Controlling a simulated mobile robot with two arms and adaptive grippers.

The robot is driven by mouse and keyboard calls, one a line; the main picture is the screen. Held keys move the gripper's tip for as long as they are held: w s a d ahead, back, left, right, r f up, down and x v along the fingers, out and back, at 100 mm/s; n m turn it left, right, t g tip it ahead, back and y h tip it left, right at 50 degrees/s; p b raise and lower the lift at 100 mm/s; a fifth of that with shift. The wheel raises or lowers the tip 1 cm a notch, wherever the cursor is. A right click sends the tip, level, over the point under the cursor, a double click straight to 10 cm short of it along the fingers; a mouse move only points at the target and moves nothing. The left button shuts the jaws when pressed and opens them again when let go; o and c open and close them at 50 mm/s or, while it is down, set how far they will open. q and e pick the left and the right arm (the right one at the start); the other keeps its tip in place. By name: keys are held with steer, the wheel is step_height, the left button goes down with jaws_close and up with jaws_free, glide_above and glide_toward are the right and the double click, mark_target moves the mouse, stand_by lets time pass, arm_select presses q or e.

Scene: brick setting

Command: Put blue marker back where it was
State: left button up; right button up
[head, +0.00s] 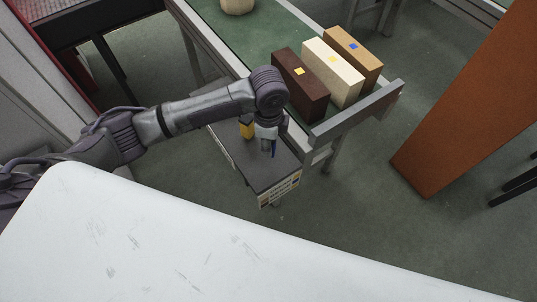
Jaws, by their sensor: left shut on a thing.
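The blue marker (273,149) shows as a thin dark-blue upright stick at my left gripper (266,150). My left gripper points down and is shut on the marker, and the gripper hides part of it. They are over the dark grey top of a small stand (254,177) with coloured labels along its front edge. I cannot tell whether the marker's lower end touches that top. My right gripper is not in view.
A green-topped bench (236,38) with a metal end rail (357,112) carries a dark brown block (300,85), a cream block (333,72) and a tan block (353,55). A yellow item (246,128) is beside my gripper. An orange-brown column (460,100) stands at right.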

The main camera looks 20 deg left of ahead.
arm_select(q)
step_height(320, 180, down, 2)
steer(key=shift+f, duration=0.1)
step_height(320, 180, down, 3)
steer(key=shift+f+p, duration=0.1)
steer(key=shift+p, duration=0.2)
steer(key=shift+f, duration=0.25)
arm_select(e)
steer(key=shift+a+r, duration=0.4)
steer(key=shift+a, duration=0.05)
arm_select(q)
steer(key=shift+f, duration=0.15)
steer(key=o, duration=0.9)
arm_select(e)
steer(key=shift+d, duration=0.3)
arm_select(q)
step_height(320, 180, up, 12)
steer(key=shift+r+b, duration=0.2)
steer(key=shift+b, duration=0.35)
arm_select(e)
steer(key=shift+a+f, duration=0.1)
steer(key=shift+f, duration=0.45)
